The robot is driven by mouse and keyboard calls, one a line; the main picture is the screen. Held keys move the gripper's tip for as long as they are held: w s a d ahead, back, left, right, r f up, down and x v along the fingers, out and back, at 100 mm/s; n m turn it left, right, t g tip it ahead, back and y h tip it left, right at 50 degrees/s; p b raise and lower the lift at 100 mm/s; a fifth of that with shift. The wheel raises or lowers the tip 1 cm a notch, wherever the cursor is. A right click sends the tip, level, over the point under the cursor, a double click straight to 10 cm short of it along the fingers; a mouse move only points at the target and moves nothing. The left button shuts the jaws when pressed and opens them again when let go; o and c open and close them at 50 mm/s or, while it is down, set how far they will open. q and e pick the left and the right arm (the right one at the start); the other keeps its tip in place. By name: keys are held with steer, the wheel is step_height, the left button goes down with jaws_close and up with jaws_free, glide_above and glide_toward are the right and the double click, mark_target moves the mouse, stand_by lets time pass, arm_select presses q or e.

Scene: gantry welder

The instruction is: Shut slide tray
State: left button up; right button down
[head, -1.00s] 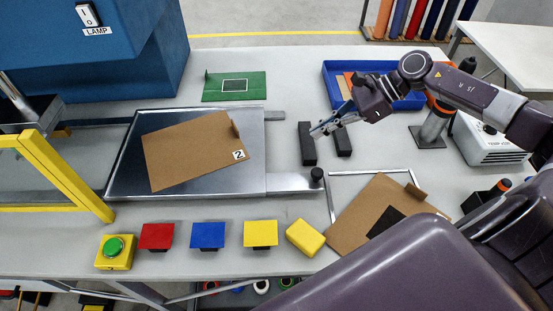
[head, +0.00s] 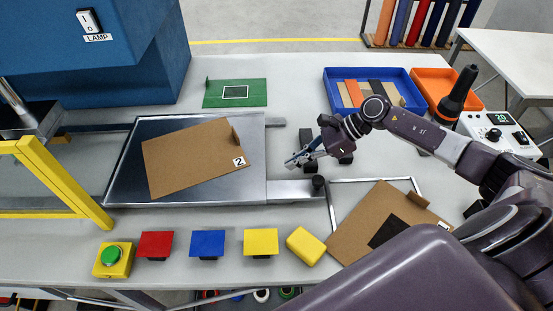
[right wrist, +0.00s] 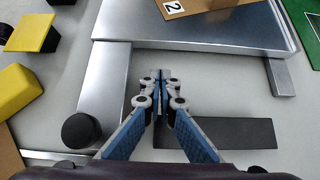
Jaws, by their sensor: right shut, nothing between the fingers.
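The slide tray (head: 185,189) is a flat metal plate pulled out to the right from under the blue machine. A brown card (head: 190,160) marked 2 lies on it. A metal bar with a round black knob (head: 318,182) extends from the tray's right front corner. The knob also shows in the right wrist view (right wrist: 80,130). My right gripper (head: 290,162) is shut and empty, just right of the tray's right edge and behind the knob, not touching the knob. In the right wrist view its closed fingertips (right wrist: 160,75) point toward the tray edge. My left gripper is not in view.
A green plate (head: 235,93) lies behind the tray. A yellow frame (head: 62,182) stands at left. Coloured plates, a green button (head: 110,256) and a yellow block (head: 306,246) line the front. A blue bin (head: 410,80) is at back right.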

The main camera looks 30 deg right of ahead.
steer(key=a, duration=0.1)
steer(key=w+a+p, duration=0.1)
steer(key=a+p, duration=0.1)
steer(key=shift+w+a+f, duration=0.2)
steer(key=shift+w, duration=0.1)
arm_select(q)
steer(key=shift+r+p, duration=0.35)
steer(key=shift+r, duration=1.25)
arm_select(e)
steer(key=shift+w+a+f, duration=0.2)
steer(key=shift+w+a, duration=0.1)
steer(key=shift+a, duration=0.25)
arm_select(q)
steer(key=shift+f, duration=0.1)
